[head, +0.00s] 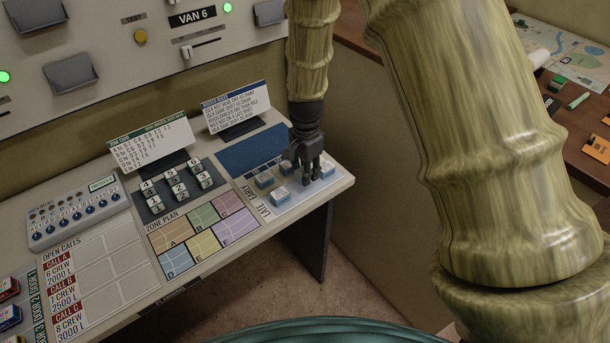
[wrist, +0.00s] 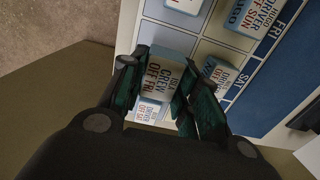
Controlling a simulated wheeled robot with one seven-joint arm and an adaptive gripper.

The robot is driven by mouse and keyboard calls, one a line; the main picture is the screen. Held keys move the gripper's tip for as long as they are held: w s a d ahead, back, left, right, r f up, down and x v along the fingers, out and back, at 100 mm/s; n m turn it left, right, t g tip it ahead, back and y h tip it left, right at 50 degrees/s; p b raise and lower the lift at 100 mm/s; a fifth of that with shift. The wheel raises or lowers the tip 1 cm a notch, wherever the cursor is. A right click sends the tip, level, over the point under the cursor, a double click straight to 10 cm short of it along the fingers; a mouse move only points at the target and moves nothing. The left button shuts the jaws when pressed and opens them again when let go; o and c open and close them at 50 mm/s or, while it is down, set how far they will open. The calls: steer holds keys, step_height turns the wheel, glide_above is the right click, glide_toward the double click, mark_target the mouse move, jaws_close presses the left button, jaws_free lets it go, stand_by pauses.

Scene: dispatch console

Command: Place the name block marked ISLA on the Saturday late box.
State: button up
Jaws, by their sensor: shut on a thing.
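My gripper (head: 306,172) points down over the right part of the roster board on the console. In the wrist view, its fingers (wrist: 158,92) are closed on the sides of a pale-topped blue block (wrist: 163,76) marked ISLA, CREW, OFF FRI. The block appears in line with the SAT label (wrist: 236,91), on the side away from the dark blue panel. I cannot tell whether it touches the board, and it covers the box under it. A driver block (wrist: 218,74) lies close by, nearer the SAT label. Another driver block (wrist: 147,111) shows just below the held one.
The HUGO driver block (wrist: 255,15) lies by the FRI label. Several name blocks (head: 265,179) stand on the board left of my gripper. A rules card (head: 236,108) stands behind. The dark blue panel (head: 252,148) is bare. The console's right edge is close to my gripper.

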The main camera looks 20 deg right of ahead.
steer(key=shift+f+p, duration=0.75)
steer(key=shift+f, duration=1)
steer(key=shift+f, duration=0.15)
steer(key=o, duration=0.9)
steer(key=shift+r+b, duration=1.7)
steer(key=shift+r, duration=4.45)
steer(key=shift+a, duration=0.1)
